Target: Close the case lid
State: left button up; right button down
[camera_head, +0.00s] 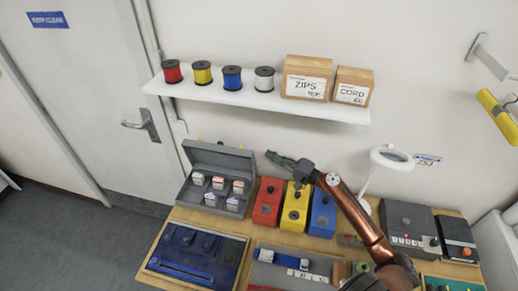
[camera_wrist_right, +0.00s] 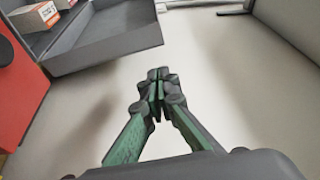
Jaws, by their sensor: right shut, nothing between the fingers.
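A grey case (camera_head: 182,195) stands open on the table, with several small white-labelled boxes inside. Its lid (camera_head: 220,157) is raised along the back, toward the wall. My right gripper (camera_head: 270,155) is shut and empty, just right of the raised lid and above the table. In the right wrist view the closed fingertips (camera_wrist_right: 158,78) point at the pale wall, and part of the grey case (camera_wrist_right: 110,38) shows at upper left, apart from the fingers. I cannot tell the exact gap between fingers and lid. My left gripper is not in view.
Red (camera_head: 267,203), yellow (camera_head: 294,209) and blue (camera_head: 322,213) boxes stand right of the case, below my right arm. A wall shelf (camera_head: 250,97) with spools and cartons hangs above. A magnifier lamp (camera_head: 391,158) stands right. A blue tool tray (camera_head: 225,272) lies in front.

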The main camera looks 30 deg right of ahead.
jog(key=p+x, duration=0.2)
jog(key=x, duration=0.7)
jog(key=shift+r, duration=0.1)
jog(key=shift+w, duration=0.15)
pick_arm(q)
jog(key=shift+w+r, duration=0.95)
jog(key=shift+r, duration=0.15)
pick_arm(e)
jog(key=shift+a, duration=0.1)
